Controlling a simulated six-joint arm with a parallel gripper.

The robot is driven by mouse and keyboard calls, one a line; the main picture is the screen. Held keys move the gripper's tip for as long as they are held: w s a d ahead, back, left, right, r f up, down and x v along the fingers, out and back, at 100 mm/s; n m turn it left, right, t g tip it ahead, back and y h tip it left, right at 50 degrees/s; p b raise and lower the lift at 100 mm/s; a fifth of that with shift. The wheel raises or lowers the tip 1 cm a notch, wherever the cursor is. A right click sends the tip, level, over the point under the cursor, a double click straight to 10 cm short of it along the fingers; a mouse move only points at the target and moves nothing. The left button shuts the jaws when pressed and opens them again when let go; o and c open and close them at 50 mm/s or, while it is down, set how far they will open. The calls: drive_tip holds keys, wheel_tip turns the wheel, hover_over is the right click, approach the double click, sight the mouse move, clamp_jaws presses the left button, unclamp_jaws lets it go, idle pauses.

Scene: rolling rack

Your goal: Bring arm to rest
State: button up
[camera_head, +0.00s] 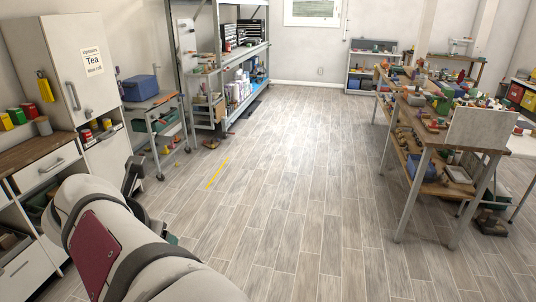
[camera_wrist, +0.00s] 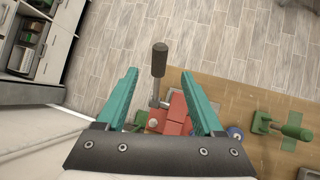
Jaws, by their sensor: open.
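My arm (camera_head: 130,255) crosses the lower left of the head view as a white link with dark bands and a dark red panel. My gripper (camera_wrist: 159,75) shows in the wrist view with two teal fingers spread apart and a dark base. A dark cylindrical handle (camera_wrist: 159,60) on a metal stem shows in the gap between the fingers. I cannot tell its distance from them, and nothing is visibly clamped. Red blocks (camera_wrist: 177,115) lie beyond the gripper, partly hidden by it. In the head view the fingers are mostly hidden behind my arm.
A wooden surface (camera_wrist: 235,95) with a green tool (camera_wrist: 290,130) shows in the wrist view. In the head view, a white cabinet (camera_head: 60,65) stands left, a grey cart (camera_head: 160,120) and metal shelving (camera_head: 215,60) behind. A cluttered workbench (camera_head: 425,135) stands right. The middle floor is clear.

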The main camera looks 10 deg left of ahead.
drive_tip(key=s+d+f+m+g+h, duration=0.2)
drive_tip(key=d+f+m, duration=0.1)
drive_tip(key=d+m, duration=1)
drive_tip(key=s+d+f+m+g+h, duration=0.1)
drive_tip(key=s+d+f+m+g, duration=0.1)
drive_tip(key=d+m, duration=1.05)
drive_tip(key=s+d+f+m+g, duration=0.1)
drive_tip(key=s+d+f+m, duration=0.2)
drive_tip(key=s+m, duration=0.3)
drive_tip(key=s+d+f+m+g+y, duration=0.1)
drive_tip(key=s+d+f+m+g, duration=0.1)
drive_tip(key=s+d+m, duration=0.4)
drive_tip(key=s+f+m, duration=0.1)
drive_tip(key=m, duration=0.4)
drive_tip(key=shift+s+d+m+y, duration=0.15)
drive_tip(key=shift+s+m+y, duration=0.15)
drive_tip(key=shift+m, duration=0.05)
